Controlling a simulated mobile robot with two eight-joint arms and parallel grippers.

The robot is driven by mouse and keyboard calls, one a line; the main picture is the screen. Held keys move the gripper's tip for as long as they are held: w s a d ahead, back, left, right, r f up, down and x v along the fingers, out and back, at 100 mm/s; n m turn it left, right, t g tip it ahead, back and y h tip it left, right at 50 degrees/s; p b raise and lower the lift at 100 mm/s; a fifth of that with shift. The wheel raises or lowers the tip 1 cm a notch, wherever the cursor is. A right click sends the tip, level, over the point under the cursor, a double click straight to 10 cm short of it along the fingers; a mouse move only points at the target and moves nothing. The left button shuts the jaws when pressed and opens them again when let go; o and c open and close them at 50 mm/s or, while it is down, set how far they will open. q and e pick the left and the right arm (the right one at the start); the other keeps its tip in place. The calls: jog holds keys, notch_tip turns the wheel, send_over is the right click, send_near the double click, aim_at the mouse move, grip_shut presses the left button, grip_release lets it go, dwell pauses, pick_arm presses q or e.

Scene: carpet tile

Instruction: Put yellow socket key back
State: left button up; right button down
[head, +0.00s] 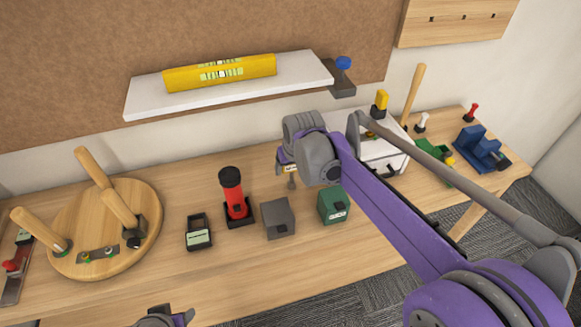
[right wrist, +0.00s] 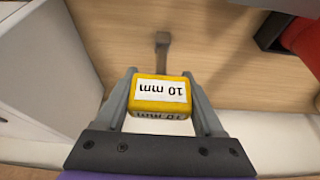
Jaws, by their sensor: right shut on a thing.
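My right gripper (right wrist: 160,76) is shut on the yellow socket key. The key's yellow handle (right wrist: 160,89) bears a "10 mm" label that reads upside down in the right wrist view, and its grey shaft (right wrist: 162,50) points away from the gripper. In the head view the right gripper (head: 289,162) is over the bench behind the grey box, mostly hidden by my wrist; a bit of the key's shaft (head: 292,184) shows below it. My left gripper (head: 166,318) is only partly in view at the bottom edge, and its jaws cannot be made out.
A grey box (head: 278,219), green box (head: 333,206), red-and-black torch-like item (head: 233,192) and small black bin (head: 198,233) stand nearby. A round wooden board (head: 75,232) with handled tools is left. A white shelf (head: 140,101) carries a yellow level (head: 220,72). A white cabinet (head: 392,153) stands right.

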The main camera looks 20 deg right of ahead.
grip_release()
jog(key=shift+f, duration=0.1)
jog(key=p+v, duration=0.1)
jog(key=v, duration=1.1)
